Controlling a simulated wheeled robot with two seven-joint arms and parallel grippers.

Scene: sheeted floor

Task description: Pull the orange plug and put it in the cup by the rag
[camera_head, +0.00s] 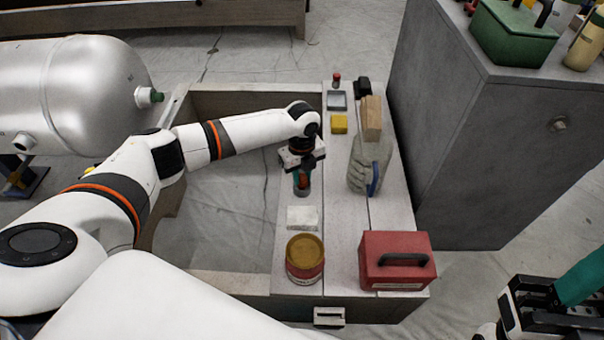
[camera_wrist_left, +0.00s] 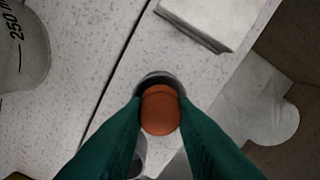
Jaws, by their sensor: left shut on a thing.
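My left gripper (camera_head: 302,182) points down over the light bench top, its green fingers shut on the orange plug (camera_wrist_left: 160,110). A dark round rim (camera_wrist_left: 158,77) shows just behind the plug in the left wrist view. A small dark cup-like thing (camera_head: 302,191) stands under the fingertips in the head view. I cannot tell whether the plug touches it or how deep it sits.
A white block (camera_head: 302,217), a tin with a yellow-brown lid (camera_head: 305,258) and a red box (camera_head: 396,262) stand nearer. A yellow block (camera_head: 339,124) and a wooden block (camera_head: 372,118) are farther back. A tall grey cabinet (camera_head: 480,150) bounds the right; a white tank (camera_head: 85,95) the left.

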